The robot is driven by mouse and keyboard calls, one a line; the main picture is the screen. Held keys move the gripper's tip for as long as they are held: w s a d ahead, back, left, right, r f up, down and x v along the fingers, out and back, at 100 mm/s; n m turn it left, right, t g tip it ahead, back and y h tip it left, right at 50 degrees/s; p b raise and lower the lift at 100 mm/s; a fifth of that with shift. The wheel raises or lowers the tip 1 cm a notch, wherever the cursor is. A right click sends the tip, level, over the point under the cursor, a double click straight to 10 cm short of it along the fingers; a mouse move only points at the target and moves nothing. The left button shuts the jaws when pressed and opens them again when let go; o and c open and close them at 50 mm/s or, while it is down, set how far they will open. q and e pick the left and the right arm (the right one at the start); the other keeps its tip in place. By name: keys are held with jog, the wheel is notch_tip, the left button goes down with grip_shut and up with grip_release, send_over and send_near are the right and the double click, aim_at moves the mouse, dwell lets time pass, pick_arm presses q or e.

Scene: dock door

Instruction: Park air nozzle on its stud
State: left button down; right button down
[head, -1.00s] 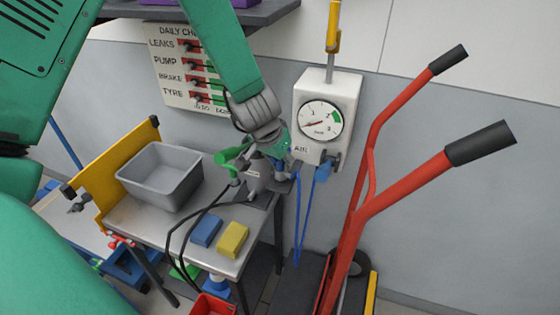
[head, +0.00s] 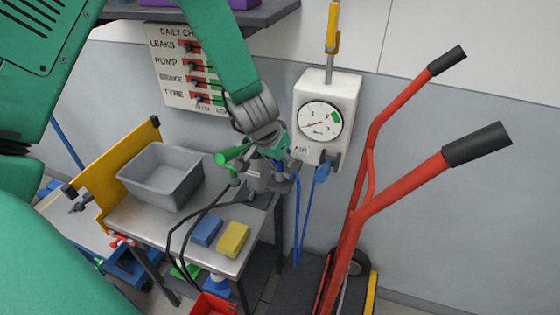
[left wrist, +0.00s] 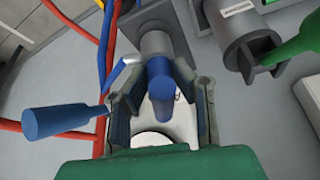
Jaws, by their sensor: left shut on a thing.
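My left gripper (head: 275,160) is over the right end of the steel table, left of the white AIR gauge box (head: 326,112). In the left wrist view its jaws (left wrist: 160,112) are closed around a blue cylindrical part, which I take as the air nozzle (left wrist: 160,82). Its far end meets a grey cylinder on a square plate, which may be the stud (left wrist: 157,42); whether it is seated I cannot tell. A second grey, slotted cylinder (left wrist: 245,42) stands to the right, with a green part (left wrist: 298,38) at it. The right gripper is not in view.
A grey bin (head: 160,175), a blue block (head: 206,231) and a yellow block (head: 233,239) are on the table (head: 150,230). Blue hose (head: 305,215) hangs below the gauge box. A red hand truck (head: 372,215) stands at right. Another blue handle (left wrist: 60,120) is left of the jaws.

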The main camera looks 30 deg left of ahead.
pick_arm(q)
jog(key=shift+d, duration=0.1)
dwell(0.3)
jog(key=shift+f+b, duration=0.35)
jog(key=shift+f, duration=0.25)
jog(key=c, duration=1.6)
grip_release()
jog(key=shift+r, duration=0.15)
jog(key=p+v, duration=0.2)
jog(key=shift+s+r, duration=0.1)
jog(key=shift+r, duration=0.25)
jog(key=shift+p+v, duration=0.95)
jog(key=shift+v, duration=3.15)
